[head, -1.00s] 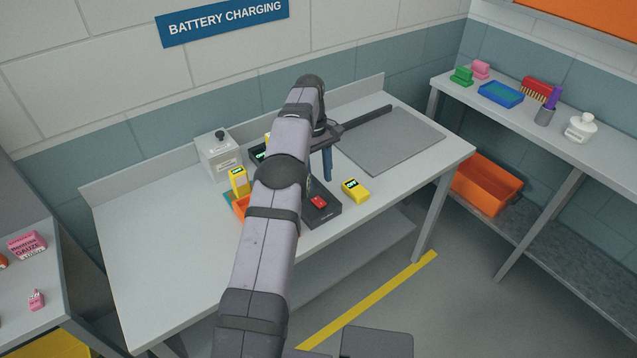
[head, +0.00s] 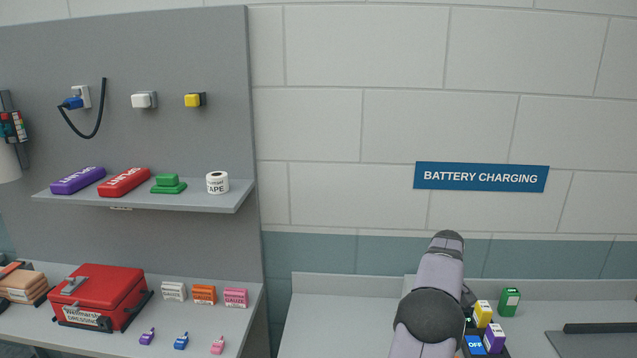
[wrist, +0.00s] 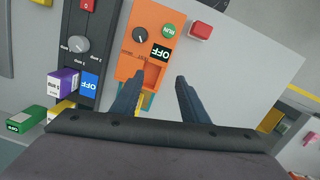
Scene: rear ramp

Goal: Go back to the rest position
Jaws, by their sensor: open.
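My gripper (wrist: 157,92) shows in the wrist view with its two blue fingers apart and nothing between them. Beyond the fingertips is an orange unit (wrist: 128,65) with a dial, a dark OFF display and a green RUN button. In the head view my arm rises at the bottom, right of centre, and its fingers are hidden there. Just right of it are a yellow battery (head: 483,311), a purple battery (head: 494,336) and a green battery (head: 509,301). The purple battery (wrist: 62,83) also shows in the wrist view, at a black unit (wrist: 88,22) with a blue OFF display.
The bench (head: 335,325) is clear left of my arm; a grey mat (head: 605,344) lies right. At left stand a red case (head: 100,295), small boxes and a wall shelf (head: 145,203).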

